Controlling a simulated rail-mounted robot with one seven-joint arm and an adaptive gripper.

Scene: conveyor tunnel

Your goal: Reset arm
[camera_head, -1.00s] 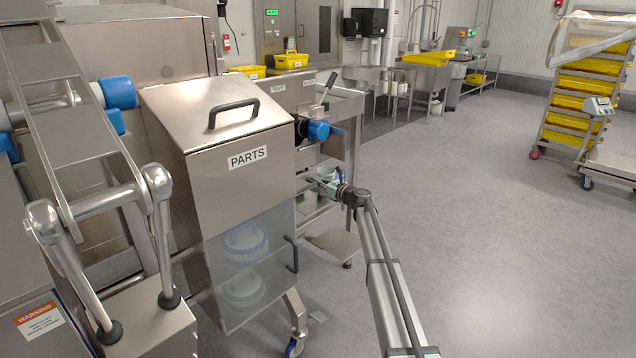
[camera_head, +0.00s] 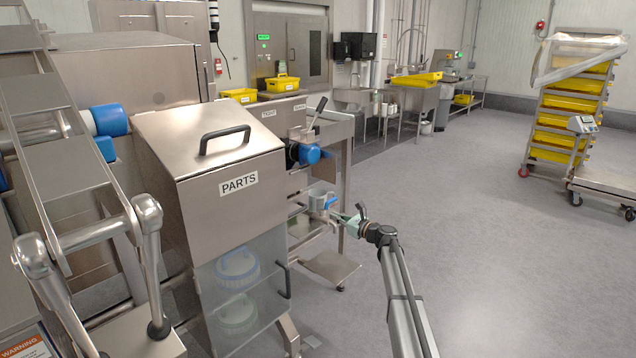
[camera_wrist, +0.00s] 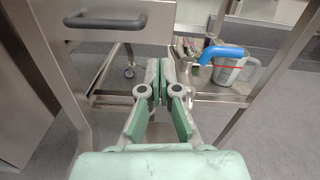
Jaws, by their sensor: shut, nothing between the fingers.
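My gripper (camera_head: 344,216) is at the end of my arm, just right of the PARTS cabinet (camera_head: 232,204) in the head view. In the wrist view, my gripper (camera_wrist: 162,78) has its green fingers closed together at the tips with nothing between them. It points toward a steel stand. The same container (camera_head: 318,198) shows beyond the gripper in the head view. The fingers look apart from it.
The steel stand's lower shelf (camera_head: 330,266) is left of my arm. A cabinet handle (camera_wrist: 105,21) is close at upper left in the wrist view. Steel steps (camera_head: 60,150) stand at far left. A rack of yellow bins (camera_head: 565,120) is far right. The floor (camera_head: 480,220) between is clear.

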